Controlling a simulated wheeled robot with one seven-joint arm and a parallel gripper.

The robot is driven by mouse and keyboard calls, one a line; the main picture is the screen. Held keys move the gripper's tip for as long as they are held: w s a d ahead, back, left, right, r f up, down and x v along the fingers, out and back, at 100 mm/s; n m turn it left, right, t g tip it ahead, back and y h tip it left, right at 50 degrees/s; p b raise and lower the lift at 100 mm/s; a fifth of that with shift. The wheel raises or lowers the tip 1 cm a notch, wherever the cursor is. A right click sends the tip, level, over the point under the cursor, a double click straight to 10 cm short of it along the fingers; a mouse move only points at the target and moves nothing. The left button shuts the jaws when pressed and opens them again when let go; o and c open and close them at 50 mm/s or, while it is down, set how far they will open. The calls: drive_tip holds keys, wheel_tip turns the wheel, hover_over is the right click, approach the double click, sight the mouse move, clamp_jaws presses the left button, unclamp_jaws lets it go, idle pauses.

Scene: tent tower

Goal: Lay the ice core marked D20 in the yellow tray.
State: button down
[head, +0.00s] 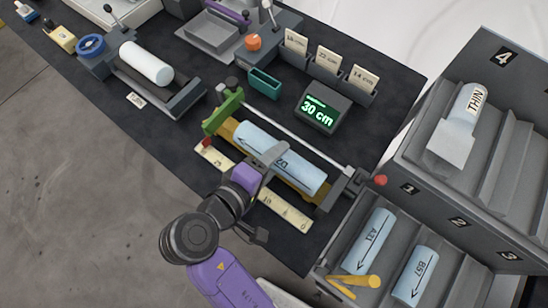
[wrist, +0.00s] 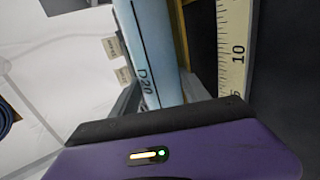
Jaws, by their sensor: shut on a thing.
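The ice core marked D20 (head: 298,173) is a pale blue cylinder with a dark line along it. It lies lengthwise over an ochre-yellow bed (head: 227,131) in a measuring stand with a green end piece (head: 223,111). I cannot tell whether this bed is the yellow tray. My gripper (head: 268,160) is shut on the core near its middle and hides part of its label. I cannot tell whether the core touches the bed.
A ruler (head: 285,211) runs along the stand's near side. A display (head: 320,108) reads 30 cm. A grey rack (head: 445,272) at the right holds cores A31 (head: 373,240) and B57 (head: 416,275). Yellow rod-like pieces (head: 352,283) are beside them. A white cylinder (head: 146,63) lies in another holder.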

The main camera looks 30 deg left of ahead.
drive_tip(key=shift+s+d+f, duration=0.1)
drive_tip(key=shift+s+f, duration=0.05)
drive_tip(key=shift+f, duration=0.4)
drive_tip(key=shift+c, duration=2.3)
unclamp_jaws()
drive_tip(key=shift+f, duration=0.1)
drive_tip(key=v, duration=0.7)
drive_tip(key=shift+r+b, duration=0.35)
drive_tip(key=shift+r, duration=0.1)
drive_tip(key=shift+s+r, duration=0.25)
drive_tip(key=shift+r, duration=0.05)
drive_tip(key=shift+r, duration=0.1)
